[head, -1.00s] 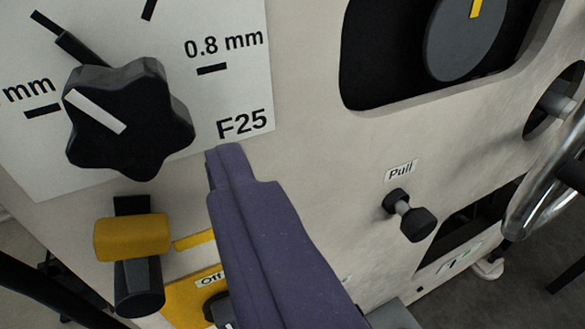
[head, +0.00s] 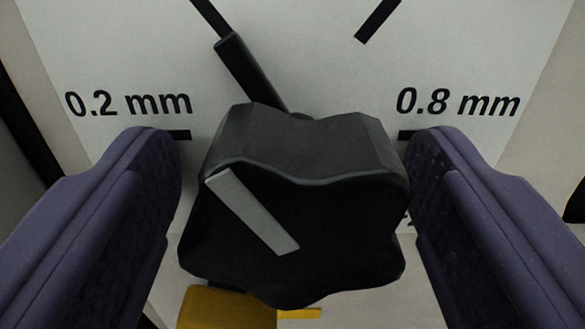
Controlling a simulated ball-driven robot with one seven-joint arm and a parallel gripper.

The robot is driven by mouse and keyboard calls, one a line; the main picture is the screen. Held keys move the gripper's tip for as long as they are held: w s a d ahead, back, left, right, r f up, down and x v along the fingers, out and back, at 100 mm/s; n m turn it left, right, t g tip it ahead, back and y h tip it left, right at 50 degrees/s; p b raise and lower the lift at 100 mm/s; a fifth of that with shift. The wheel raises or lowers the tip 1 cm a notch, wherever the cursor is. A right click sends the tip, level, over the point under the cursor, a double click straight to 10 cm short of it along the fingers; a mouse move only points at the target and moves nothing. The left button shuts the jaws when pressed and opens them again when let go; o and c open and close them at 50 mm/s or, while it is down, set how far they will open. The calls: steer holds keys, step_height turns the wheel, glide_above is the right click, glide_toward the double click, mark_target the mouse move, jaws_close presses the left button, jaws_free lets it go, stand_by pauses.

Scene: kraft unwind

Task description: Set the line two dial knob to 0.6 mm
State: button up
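The black lobed dial knob (head: 300,215) fills the middle of the head view. A light grey pointer line (head: 252,210) on its face slants to the upper left. A black pointer bar (head: 248,72) behind it lines up with the upper-left tick mark. The white dial plate (head: 300,60) shows "0.2 mm" (head: 128,103) on the left and "0.8 mm" (head: 457,102) on the right; no 0.6 mm label is in view. An upper-right tick (head: 378,20) shows. My gripper (head: 294,190) is open, its purple fingers on either side of the knob, apparently with small gaps.
A yellow part (head: 225,308) sits below the knob, partly hidden. A dark edge runs along the far left, beside the plate. The plate's lower part is hidden by the knob and fingers.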

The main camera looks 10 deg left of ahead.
steer(key=c, duration=1)
steer(key=shift+o, duration=0.2)
steer(key=shift+m, duration=0.4)
steer(key=m, duration=0.2)
steer(key=shift+m+b, duration=0.3)
steer(key=shift+b, duration=0.1)
steer(key=m+b, duration=0.1)
steer(key=m, duration=0.2)
steer(key=shift+f+m+b, duration=0.1)
steer(key=shift+m+b, duration=0.25)
steer(key=shift+m, duration=0.05)
steer(key=m+b, duration=0.3)
steer(key=m, duration=0.1)
steer(key=shift+a+m, duration=0.1)
steer(key=shift+m, duration=0.2)
steer(key=shift+s+r, duration=0.1)
steer(key=shift+r, duration=0.1)
steer(key=o, duration=1)
